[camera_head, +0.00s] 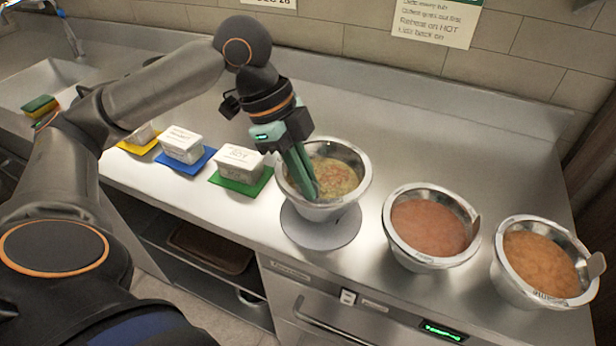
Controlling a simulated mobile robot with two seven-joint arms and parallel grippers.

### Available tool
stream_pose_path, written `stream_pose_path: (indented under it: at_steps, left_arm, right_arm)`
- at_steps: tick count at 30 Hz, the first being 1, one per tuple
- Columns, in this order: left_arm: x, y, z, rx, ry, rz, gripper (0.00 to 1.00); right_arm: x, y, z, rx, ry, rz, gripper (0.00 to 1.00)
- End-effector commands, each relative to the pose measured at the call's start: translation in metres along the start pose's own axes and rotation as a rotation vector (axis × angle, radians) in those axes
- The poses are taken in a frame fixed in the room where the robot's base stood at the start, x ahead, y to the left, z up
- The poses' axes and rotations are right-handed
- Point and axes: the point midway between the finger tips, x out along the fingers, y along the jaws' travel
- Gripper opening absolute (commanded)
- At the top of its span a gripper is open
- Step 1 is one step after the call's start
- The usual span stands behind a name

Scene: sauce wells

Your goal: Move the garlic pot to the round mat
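A steel pot of yellow-green sauce (343,172) is at the round grey mat (322,240), overlapping its back part in the picture. I cannot tell whether its base rests on the mat or hangs just above it. No readable label shows that it is the garlic pot. My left gripper (312,190) points down at the pot's left side. Its green fingers lie close together across the pot's opening, with the tips near the front rim. They hide part of the rim, so I cannot tell whether they grip it. My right gripper is out of view.
A pot of red sauce (428,228) and a pot of orange sauce (540,262) stand to the right. White tubs stand on a green mat (243,187), a blue mat (186,166) and a yellow mat (134,148) to the left. A sink (48,80) is at far left.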

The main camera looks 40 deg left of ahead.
Motion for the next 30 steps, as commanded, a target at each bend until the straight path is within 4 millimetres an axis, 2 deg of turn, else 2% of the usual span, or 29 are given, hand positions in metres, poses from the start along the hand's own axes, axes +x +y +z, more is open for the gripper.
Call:
stream_pose_path:
  at_steps: [7,15,30]
  left_arm:
    - [0.018,-0.001,0.007,0.002,0.004,-0.006,0.0]
    - [0.032,-0.001,0.013,0.002,0.003,-0.004,0.0]
    - [0.035,-0.001,0.014,0.002,0.004,-0.006,0.0]
  right_arm:
    - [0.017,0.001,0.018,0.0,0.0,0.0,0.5]
    - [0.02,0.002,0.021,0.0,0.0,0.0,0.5]
    - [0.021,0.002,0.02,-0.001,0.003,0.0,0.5]
